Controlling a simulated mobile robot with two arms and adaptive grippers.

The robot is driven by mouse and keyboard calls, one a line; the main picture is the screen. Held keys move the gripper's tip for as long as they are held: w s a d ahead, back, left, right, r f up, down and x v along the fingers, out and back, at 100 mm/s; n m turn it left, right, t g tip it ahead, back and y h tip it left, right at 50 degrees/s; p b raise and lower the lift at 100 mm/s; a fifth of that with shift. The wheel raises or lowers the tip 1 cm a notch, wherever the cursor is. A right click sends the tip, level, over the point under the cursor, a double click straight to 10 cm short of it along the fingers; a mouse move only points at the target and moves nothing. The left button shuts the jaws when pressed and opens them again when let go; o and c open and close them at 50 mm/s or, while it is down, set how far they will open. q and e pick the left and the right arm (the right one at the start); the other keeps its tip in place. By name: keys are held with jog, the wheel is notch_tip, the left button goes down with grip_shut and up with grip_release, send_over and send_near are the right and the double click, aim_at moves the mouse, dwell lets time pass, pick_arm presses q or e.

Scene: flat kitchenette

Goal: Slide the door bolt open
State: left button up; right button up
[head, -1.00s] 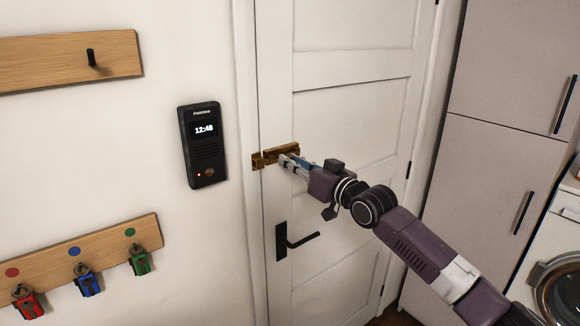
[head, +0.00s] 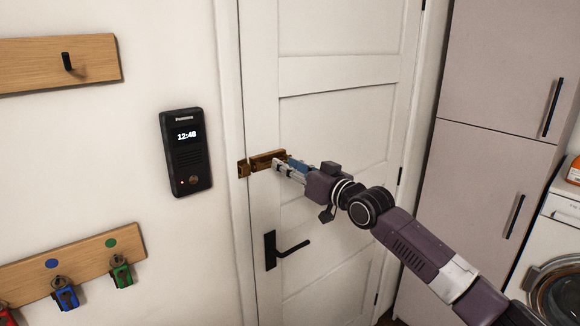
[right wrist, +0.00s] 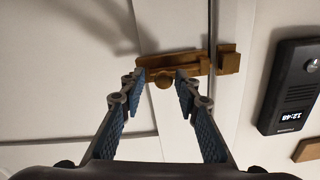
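The brass door bolt (head: 265,158) is mounted on the left edge of the white door (head: 345,120), with its brass keep (head: 243,169) on the frame beside it. In the right wrist view the bolt (right wrist: 200,62) has a round knob (right wrist: 164,82) on it. My right gripper (head: 282,168) is at the bolt. In the right wrist view its fingers (right wrist: 160,84) are open, with the knob between their tips and small gaps showing. How far the rod reaches into the keep is not clear. My left gripper is not in view.
A black door handle (head: 285,249) is below the bolt. A black intercom (head: 186,152) hangs on the wall to the left. A tall cabinet (head: 500,130) and a washing machine stand right.

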jog(key=v, duration=1.2)
jog(key=shift+f, duration=0.1)
